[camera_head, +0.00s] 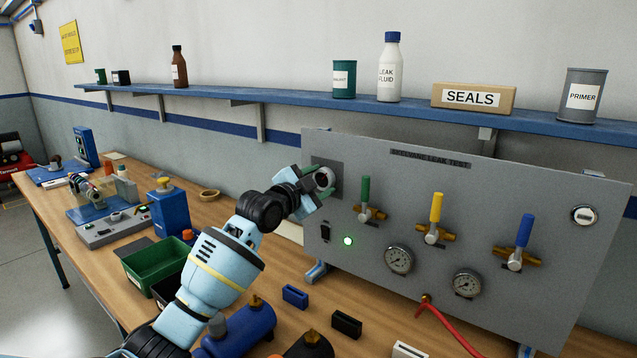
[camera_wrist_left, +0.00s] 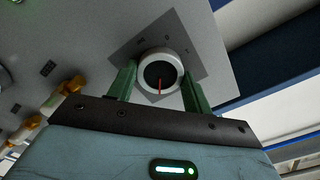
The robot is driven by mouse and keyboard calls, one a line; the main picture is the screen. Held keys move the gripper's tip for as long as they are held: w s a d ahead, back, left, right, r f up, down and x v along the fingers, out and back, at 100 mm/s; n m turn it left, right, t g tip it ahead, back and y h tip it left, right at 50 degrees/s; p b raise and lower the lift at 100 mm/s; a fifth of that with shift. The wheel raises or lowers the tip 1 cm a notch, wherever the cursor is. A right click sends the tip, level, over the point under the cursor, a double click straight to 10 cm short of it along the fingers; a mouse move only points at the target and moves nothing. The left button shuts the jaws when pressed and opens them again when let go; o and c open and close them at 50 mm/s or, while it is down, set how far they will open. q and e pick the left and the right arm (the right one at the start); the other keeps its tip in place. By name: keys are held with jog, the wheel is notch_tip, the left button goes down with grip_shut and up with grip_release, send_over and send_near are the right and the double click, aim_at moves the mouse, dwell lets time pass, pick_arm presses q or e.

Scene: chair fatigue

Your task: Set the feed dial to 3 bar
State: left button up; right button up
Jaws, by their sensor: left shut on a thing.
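The feed dial (camera_head: 324,179) is a round knob with a pale rim and dark face at the upper left of the grey panel (camera_head: 400,210). In the left wrist view the dial (camera_wrist_left: 160,75) shows a red pointer line on its face, on a dark square plate whose marks are too small to read. My left gripper (camera_head: 318,184) is shut on the dial, with one green finger on each side of it; the fingers also show in the left wrist view (camera_wrist_left: 158,84). My right gripper is not in view.
The panel carries green (camera_head: 365,190), yellow (camera_head: 436,208) and blue (camera_head: 525,230) valve handles, gauges (camera_head: 399,260) and a lit green lamp (camera_head: 348,241). A shelf (camera_head: 300,107) with bottles and a SEALS box runs above. Small blocks and a green bin (camera_head: 155,262) lie on the bench.

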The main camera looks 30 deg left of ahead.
pick_arm(q)
jog(key=n, duration=0.7)
dwell(0.6)
jog(key=o, duration=1)
jog(key=shift+s+a, duration=0.2)
jog(key=shift+s, duration=1.75)
jog(key=shift+s+a, duration=0.15)
jog(key=shift+s, duration=1.8)
